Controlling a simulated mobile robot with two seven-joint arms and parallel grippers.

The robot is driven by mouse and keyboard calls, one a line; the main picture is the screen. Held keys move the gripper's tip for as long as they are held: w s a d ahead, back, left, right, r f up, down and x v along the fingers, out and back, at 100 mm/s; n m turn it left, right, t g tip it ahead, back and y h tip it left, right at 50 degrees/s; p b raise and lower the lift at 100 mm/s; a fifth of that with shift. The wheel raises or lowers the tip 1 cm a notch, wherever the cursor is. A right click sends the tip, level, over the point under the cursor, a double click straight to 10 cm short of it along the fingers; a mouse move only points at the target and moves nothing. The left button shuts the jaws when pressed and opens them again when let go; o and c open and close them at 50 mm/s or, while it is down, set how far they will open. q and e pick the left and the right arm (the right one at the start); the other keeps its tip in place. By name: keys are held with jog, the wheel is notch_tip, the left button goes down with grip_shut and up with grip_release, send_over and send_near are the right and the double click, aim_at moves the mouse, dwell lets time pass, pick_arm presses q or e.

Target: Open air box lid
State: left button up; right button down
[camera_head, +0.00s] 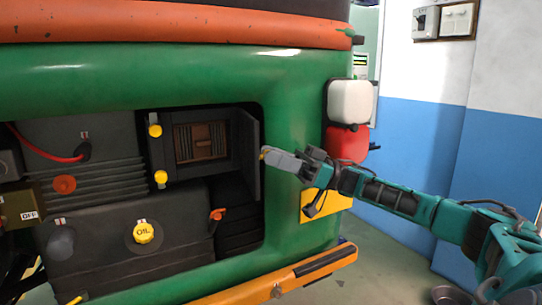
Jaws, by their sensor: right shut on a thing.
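The air box (160,130) is a dark box in the upper part of the green rickshaw's engine bay. Its brown filter (200,143) shows inside the opening. The dark air box lid (246,155) stands swung out on the right side of the opening. The fingertips are partly hidden by the gripper itself. My left gripper is not in view.
Two yellow knobs (156,131) sit on the box's left side. An engine with a yellow oil cap (144,232) lies below. White and red lamps (349,101) and an orange bumper (300,272) are close to my right arm. A blue and white wall stands behind.

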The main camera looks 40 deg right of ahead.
dwell(0.4)
jog(key=c, duration=0.9)
grip_release()
